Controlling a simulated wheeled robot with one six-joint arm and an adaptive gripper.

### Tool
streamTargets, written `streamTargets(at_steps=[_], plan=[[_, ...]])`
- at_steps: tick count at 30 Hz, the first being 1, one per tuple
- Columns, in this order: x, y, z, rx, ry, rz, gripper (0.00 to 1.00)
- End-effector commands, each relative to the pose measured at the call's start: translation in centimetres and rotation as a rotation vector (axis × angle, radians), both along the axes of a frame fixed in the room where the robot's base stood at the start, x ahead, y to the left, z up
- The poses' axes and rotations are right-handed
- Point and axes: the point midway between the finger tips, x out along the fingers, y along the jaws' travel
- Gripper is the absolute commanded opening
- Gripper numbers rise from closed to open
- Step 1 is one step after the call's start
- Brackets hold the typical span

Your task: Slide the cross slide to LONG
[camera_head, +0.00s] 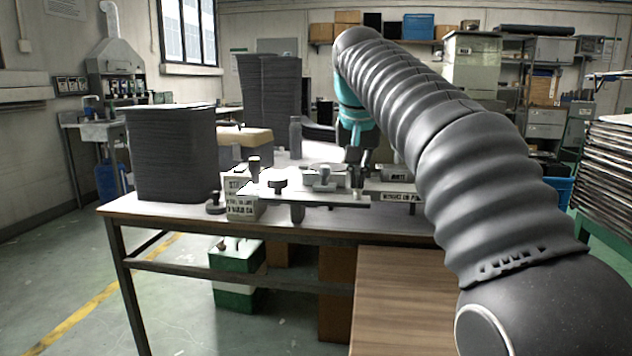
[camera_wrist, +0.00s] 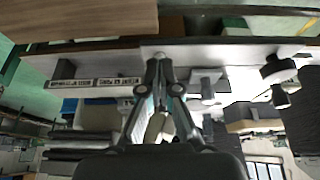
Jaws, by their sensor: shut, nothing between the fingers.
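A pale panel fixture (camera_head: 330,196) with several knobs stands on the table. A grey T-shaped handle piece (camera_head: 322,180), possibly the cross slide, sits on it; it also shows in the wrist view (camera_wrist: 206,84). My gripper (camera_head: 357,188) points down just right of this handle. In the wrist view, which looks upside down, my gripper (camera_wrist: 157,62) has its fingertips together with nothing between them, apart from the grey handle. Whether the fingertips touch the panel is unclear. I cannot read a LONG mark in either view.
A black round knob (camera_head: 278,184) and a knobbed post (camera_head: 254,168) stand left of the handle. A lettered strip (camera_wrist: 95,83) lies on the panel's other side. A tall dark stack (camera_head: 172,155) stands at the table's left. The table's front edge (camera_head: 200,221) is close.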

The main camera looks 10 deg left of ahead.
Motion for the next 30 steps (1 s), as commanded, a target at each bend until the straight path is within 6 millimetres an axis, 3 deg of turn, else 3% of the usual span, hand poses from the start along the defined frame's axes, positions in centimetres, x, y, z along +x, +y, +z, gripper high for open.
streamTargets(at_steps=[15,26,30], plan=[[0.0,0.0,3.8,0.000,0.000,0.000,0.00],[-0.1,-0.1,3.9,0.000,0.000,0.001,0.00],[-0.9,-1.2,3.8,0.000,-0.003,0.003,0.00]])
